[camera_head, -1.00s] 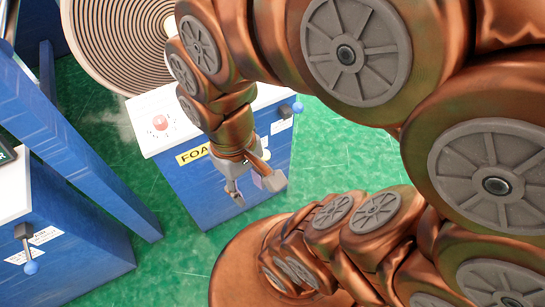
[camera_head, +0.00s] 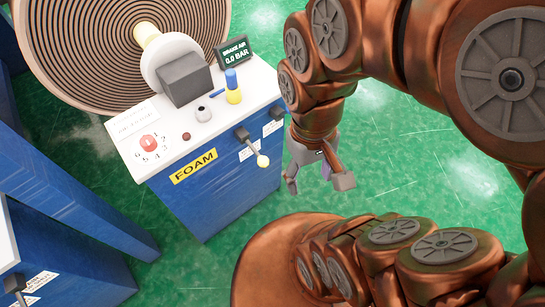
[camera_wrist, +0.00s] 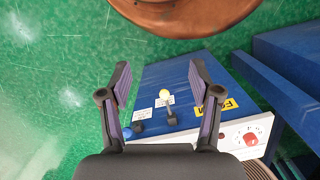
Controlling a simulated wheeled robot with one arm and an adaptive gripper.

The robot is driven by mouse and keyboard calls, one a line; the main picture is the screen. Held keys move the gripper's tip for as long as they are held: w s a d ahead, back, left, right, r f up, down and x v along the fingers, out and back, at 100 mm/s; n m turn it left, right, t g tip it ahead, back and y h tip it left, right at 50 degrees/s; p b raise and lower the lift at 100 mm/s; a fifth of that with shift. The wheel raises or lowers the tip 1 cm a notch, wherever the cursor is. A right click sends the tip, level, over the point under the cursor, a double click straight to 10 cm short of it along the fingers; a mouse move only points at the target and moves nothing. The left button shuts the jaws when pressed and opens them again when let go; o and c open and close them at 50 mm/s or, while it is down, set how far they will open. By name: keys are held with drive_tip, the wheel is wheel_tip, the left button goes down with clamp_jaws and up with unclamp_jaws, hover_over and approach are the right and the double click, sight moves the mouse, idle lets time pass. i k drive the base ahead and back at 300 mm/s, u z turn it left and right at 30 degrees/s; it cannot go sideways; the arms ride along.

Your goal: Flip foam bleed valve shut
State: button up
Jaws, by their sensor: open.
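A blue cabinet with a yellow FOAM label (camera_head: 194,166) stands in the head view. On its front face is a lever with a pale yellow knob (camera_head: 263,160), pointing down and outward; it also shows in the wrist view (camera_wrist: 164,95). A second lever (camera_head: 276,114) sits to its right, and its blue knob (camera_wrist: 127,132) shows in the wrist view. The small labels are too blurred to tell which is the foam bleed valve. My gripper (camera_head: 318,180) is open and empty, right of the yellow-knobbed lever. In the wrist view the yellow knob appears between my gripper's fingers (camera_wrist: 159,78), apart from them.
The white top carries a red dial (camera_head: 149,143), a grey block (camera_head: 185,80), a blue-and-yellow piece (camera_head: 233,90) and a brake air display reading 0.0 bar (camera_head: 235,52). Blue frames (camera_head: 75,200) lie left. Green floor is clear at right.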

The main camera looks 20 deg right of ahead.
sight(263, 161)
drive_tip(key=z, duration=1.95)
drive_tip(key=k, duration=1.7)
drive_tip(key=u, duration=2.35)
drive_tip(key=i, duration=0.5)
drive_tip(key=u, duration=0.05)
